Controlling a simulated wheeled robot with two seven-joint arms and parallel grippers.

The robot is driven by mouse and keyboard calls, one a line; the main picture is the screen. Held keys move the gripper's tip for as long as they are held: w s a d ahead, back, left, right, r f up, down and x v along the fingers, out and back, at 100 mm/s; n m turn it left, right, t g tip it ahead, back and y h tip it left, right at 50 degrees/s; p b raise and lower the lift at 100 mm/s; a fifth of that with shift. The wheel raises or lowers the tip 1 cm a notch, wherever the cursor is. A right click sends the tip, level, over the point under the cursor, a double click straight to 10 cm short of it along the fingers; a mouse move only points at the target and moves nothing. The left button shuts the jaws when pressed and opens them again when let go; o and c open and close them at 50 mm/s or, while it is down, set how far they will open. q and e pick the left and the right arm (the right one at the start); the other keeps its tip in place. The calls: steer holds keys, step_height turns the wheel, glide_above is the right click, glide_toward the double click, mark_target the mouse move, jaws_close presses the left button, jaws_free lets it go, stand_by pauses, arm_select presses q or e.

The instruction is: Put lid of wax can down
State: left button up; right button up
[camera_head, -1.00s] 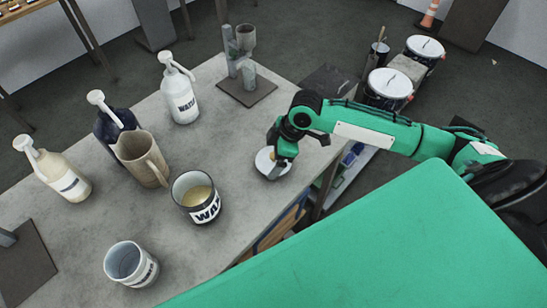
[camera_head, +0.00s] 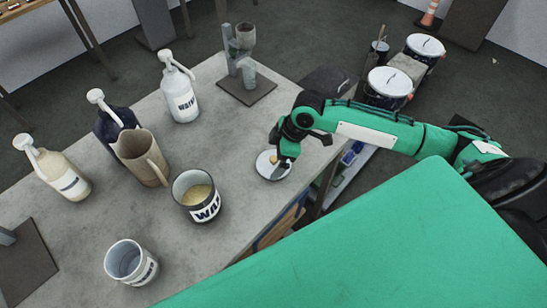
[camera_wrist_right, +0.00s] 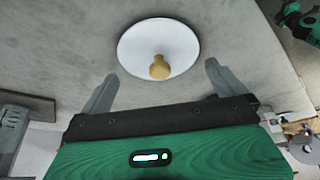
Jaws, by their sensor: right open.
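The lid is a white disc with a tan knob; it lies on the grey table near its right edge in the head view (camera_head: 267,167). The lid also shows in the right wrist view (camera_wrist_right: 150,40), knob up. My right gripper (camera_head: 283,160) is just above the lid. The wax can (camera_head: 197,198) stands without a cover to the left of the lid, with yellowish wax inside. My left gripper does not show.
A white and grey cup (camera_head: 131,265), a tan pitcher (camera_head: 140,160) and several pump bottles, including a white one (camera_head: 181,100), stand on the table (camera_head: 200,255). A metal stand (camera_head: 245,88) is at the back. Bare table surrounds the lid.

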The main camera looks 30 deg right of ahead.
steer(key=b+v, duration=0.1)
steer(key=v, duration=0.9)
steer(key=shift+r, duration=0.2)
steer(key=shift+f, duration=0.1)
